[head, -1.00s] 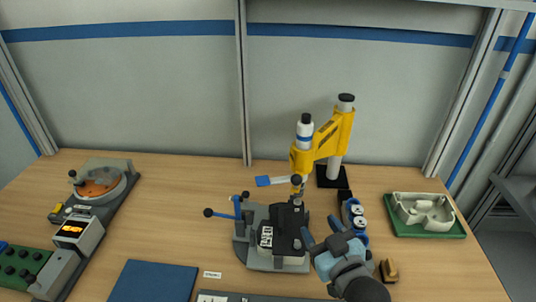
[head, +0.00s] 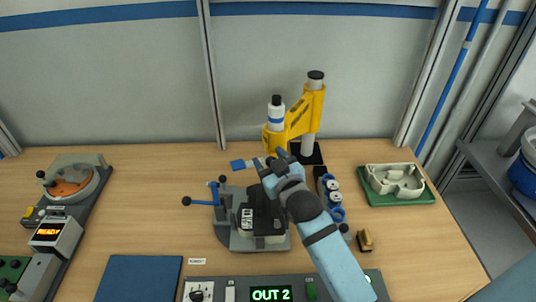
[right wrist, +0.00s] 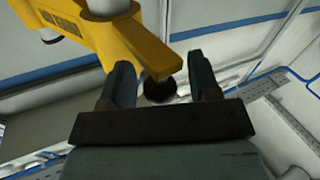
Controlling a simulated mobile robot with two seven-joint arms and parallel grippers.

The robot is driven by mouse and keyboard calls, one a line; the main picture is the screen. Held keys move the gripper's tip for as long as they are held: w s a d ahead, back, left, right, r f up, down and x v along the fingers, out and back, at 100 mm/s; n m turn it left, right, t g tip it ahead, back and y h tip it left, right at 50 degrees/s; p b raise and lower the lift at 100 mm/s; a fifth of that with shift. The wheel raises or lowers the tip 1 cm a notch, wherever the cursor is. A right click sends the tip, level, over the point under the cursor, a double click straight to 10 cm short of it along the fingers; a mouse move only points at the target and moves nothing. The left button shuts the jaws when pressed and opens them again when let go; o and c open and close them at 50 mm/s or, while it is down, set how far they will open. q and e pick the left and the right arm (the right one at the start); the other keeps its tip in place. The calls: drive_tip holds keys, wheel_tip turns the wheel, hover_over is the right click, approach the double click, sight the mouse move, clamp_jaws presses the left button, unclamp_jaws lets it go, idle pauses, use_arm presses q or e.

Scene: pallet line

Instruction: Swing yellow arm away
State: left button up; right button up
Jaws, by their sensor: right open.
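The yellow arm (head: 298,116) sits on a grey post with a black cap at the back of the table. My right gripper (head: 268,163) is open just below the yellow arm's left end. In the right wrist view the yellow arm (right wrist: 135,40) reaches down towards the open fingers (right wrist: 165,85), and a dark round knob (right wrist: 160,90) shows between them. I cannot tell whether they touch it. My left gripper is not in view.
A green tray with a pale moulded part (head: 397,184) is at the right. Blue-rimmed round parts (head: 331,196) stand beside my right arm. A blue mat (head: 140,279) is at the front left.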

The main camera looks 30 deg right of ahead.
drive_tip(key=shift+w, duration=0.55)
clamp_jaws()
